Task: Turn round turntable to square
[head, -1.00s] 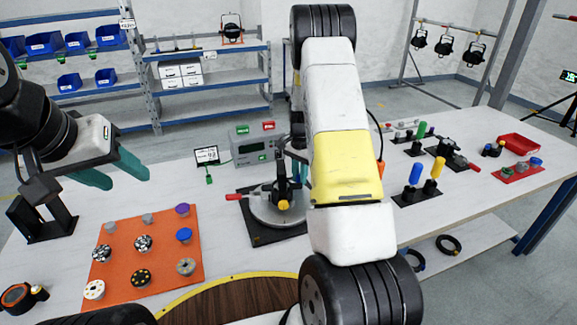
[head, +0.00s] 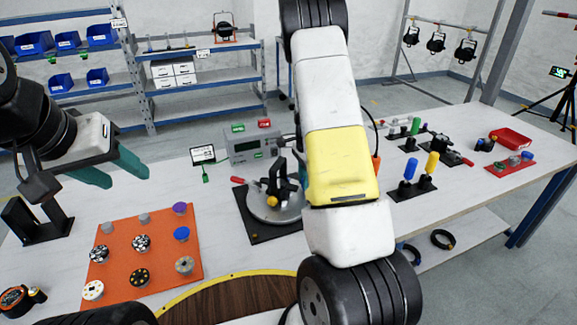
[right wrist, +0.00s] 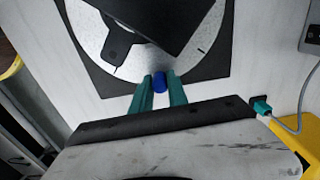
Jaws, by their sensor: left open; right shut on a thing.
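The round turntable (head: 268,211) is a silver disc on a black square base (head: 266,234), with a black fixture on top. A red-tipped handle (head: 237,180) sticks out at its left, and a yellow knob (head: 272,201) shows in front of the fixture. In the right wrist view the disc (right wrist: 88,40) is partly covered by a dark block. My right gripper (right wrist: 160,77) is shut on a blue knob (right wrist: 159,85) at the disc's edge; my arm hides most of this in the head view. My left gripper (head: 115,170) is open and empty above the table's left side.
An orange mat (head: 120,255) with several knobs lies front left. A grey meter box (head: 250,145) stands behind the turntable. Blue and yellow handles (head: 410,170) stand to the right. A round wooden board (head: 235,298) is in front.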

